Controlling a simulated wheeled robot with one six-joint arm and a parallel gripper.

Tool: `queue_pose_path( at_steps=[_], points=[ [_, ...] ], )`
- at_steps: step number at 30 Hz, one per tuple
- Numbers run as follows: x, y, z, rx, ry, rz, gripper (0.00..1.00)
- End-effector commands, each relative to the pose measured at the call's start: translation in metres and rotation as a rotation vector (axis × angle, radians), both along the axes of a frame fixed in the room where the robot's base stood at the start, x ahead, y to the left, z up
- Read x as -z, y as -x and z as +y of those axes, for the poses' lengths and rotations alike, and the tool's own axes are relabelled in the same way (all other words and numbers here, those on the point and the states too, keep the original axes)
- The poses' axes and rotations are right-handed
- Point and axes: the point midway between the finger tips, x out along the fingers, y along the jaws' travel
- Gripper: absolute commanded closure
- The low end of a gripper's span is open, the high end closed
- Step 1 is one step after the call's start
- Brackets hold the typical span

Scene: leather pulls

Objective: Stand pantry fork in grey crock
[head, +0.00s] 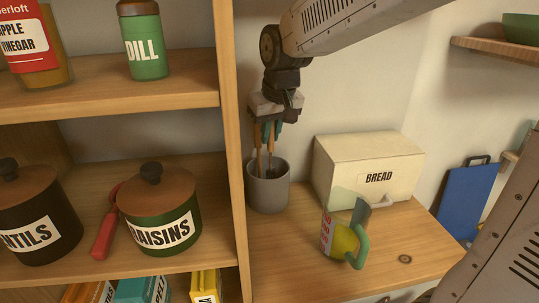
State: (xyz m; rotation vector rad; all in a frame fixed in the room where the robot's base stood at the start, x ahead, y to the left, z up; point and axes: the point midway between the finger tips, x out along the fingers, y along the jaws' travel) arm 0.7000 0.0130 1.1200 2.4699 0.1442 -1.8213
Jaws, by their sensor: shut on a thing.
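The grey crock (268,194) stands upright on the wooden counter, just right of the shelf's upright post. Whether the held utensil touches the crock's bottom is hidden.
A cream bread box (345,165) stands right of the crock, with a clear jug (343,238) with a green handle in front. The shelf post (233,140) is close on the left. A red-handled utensil (103,238) lies beside the raisins pot (160,220).

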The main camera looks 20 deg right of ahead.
Motion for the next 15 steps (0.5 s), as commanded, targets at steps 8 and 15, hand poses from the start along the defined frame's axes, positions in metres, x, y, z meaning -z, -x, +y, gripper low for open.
queue_pose_path(
  at_steps=[8, 15],
  points=[
    [0.028, 0.001, 0.0, -0.001, 0.001, 0.003, 1.0],
    [0.062, -0.002, 0.0, 0.0, 0.0, 0.001, 1.0]
  ],
)
